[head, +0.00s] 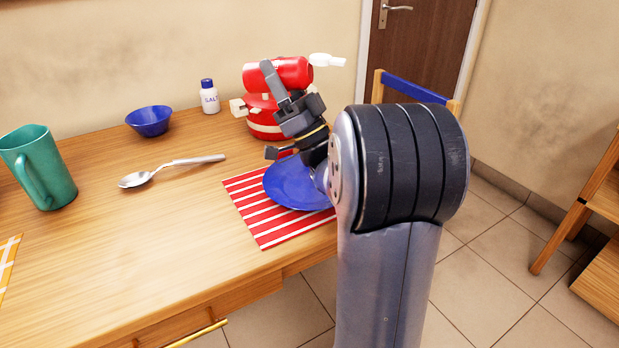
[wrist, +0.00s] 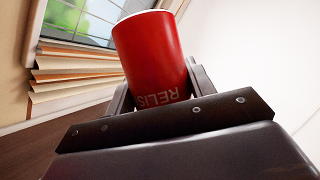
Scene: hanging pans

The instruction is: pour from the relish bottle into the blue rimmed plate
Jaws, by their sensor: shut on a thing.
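The relish bottle (head: 290,73) is red with a white nozzle and lies on its side in the air, the nozzle pointing right. My gripper (head: 272,80) is shut on it. In the wrist view the red bottle (wrist: 152,52) stands between the two fingers, with part of its lettering showing. The blue rimmed plate (head: 290,186) lies on a red and white striped mat (head: 255,218), below my gripper. My arm hides the plate's right side. The nozzle is well above the plate, toward the back right.
A red pot (head: 262,122) with pale handles stands behind the plate, just below the bottle. A salt shaker (head: 209,97), a blue bowl (head: 149,121), a spoon (head: 170,169) and a green pitcher (head: 40,166) stand left. A chair (head: 414,87) is behind my arm.

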